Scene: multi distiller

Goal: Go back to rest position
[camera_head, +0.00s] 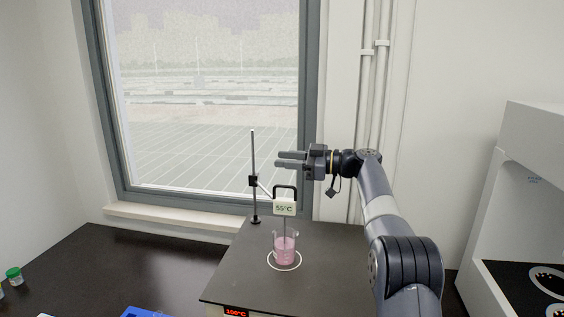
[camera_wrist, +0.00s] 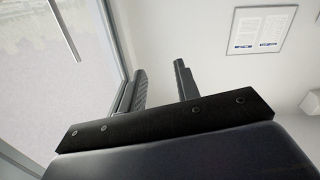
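My gripper (camera_head: 290,159) is raised in the head view, its fingers pointing left, above and a little right of the thermometer. In the wrist view my gripper (camera_wrist: 160,82) shows two fingers apart with nothing between them. A beaker (camera_head: 285,247) with pink liquid stands upright on the white ring of the dark hot plate (camera_head: 330,262). A thermometer (camera_head: 285,207) reading 55°C hangs with its probe reaching down into the beaker. A stand with a vertical rod (camera_head: 254,190) is beside it at the back left of the plate.
The plate's red display (camera_head: 236,312) reads about 100°C. A window (camera_head: 205,100) is behind the bench. A green-capped vial (camera_head: 14,276) and a blue object (camera_head: 143,312) lie at the left. A white machine (camera_head: 530,190) stands at the right. The dark bench (camera_head: 120,265) has clear room at left.

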